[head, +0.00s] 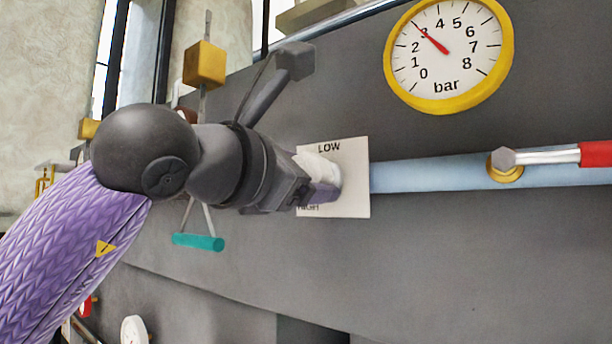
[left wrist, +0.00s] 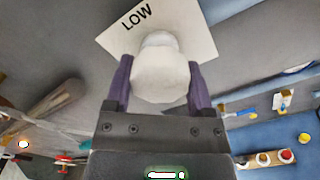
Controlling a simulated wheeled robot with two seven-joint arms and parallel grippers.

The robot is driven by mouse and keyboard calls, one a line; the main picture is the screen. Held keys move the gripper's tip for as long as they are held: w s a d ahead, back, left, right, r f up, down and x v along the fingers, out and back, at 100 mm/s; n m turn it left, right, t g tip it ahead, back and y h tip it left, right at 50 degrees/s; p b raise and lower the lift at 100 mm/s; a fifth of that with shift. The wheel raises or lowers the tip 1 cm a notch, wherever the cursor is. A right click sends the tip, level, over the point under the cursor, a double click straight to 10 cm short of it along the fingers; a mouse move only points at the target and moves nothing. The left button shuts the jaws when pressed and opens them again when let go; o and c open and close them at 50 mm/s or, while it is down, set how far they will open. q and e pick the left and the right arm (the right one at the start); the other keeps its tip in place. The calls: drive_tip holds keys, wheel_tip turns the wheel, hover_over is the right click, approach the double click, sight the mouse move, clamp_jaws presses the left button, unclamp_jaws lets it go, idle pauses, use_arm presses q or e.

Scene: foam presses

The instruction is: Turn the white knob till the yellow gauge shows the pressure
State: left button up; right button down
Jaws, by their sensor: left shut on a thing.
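The yellow gauge (head: 448,107) is on the grey panel at the upper right of the head view. Its red needle points at about 3 on a scale marked in bar. The white knob (left wrist: 160,72) sits in front of a white plate (head: 352,185) that reads LOW along its top edge. My left gripper (head: 322,180) is shut on the knob, with one purple finger on each side of it in the left wrist view (left wrist: 159,85). In the head view the gripper hides part of the knob and the plate. My right gripper is not in view.
A light blue pipe (head: 430,176) runs right from the plate, with a brass fitting and a lever with a red grip (head: 596,154). A yellow block (head: 204,64) and a teal bar handle (head: 198,242) show near my left arm. The panel below the pipe is bare.

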use_arm(q)
drive_tip(key=o, duration=1.2)
drive_tip(key=shift+s+a+f+b, duration=0.1)
drive_tip(key=shift+s+a+b, duration=0.25)
drive_tip(key=shift+b, duration=0.1)
drive_tip(key=b+v, duration=0.3)
drive_tip(key=v, duration=0.6)
drive_tip(key=shift+b, duration=0.4)
